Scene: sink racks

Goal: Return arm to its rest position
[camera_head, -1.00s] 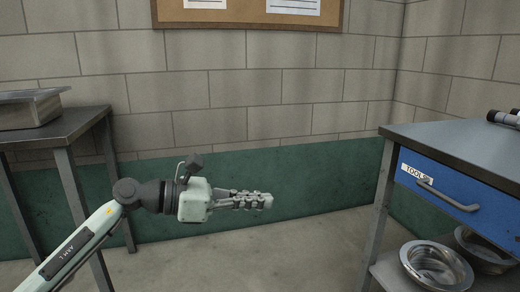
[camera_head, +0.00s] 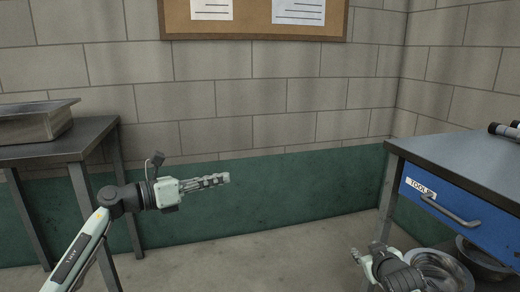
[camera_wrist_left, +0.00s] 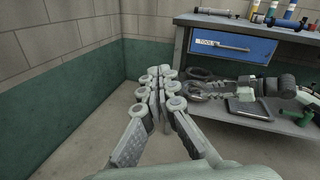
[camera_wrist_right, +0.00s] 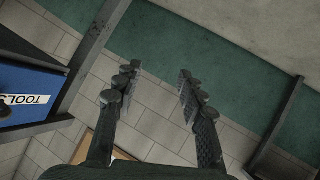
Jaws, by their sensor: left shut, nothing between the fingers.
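My left gripper (camera_head: 218,180) points right in the head view, in free air before the green lower wall. Its fingers are together with nothing between them, also in the left wrist view (camera_wrist_left: 160,88). My right gripper (camera_head: 366,250) shows at the lower right of the head view, in front of the metal bowls. In the right wrist view its two fingers (camera_wrist_right: 158,85) stand apart with an empty gap.
A workbench (camera_head: 450,160) with a blue drawer (camera_head: 440,198) labelled TOOLS stands at the right, metal bowls (camera_head: 440,268) on its lower shelf. A left table (camera_head: 60,148) carries a metal tray (camera_head: 35,125). The floor (camera_head: 250,255) between them is clear.

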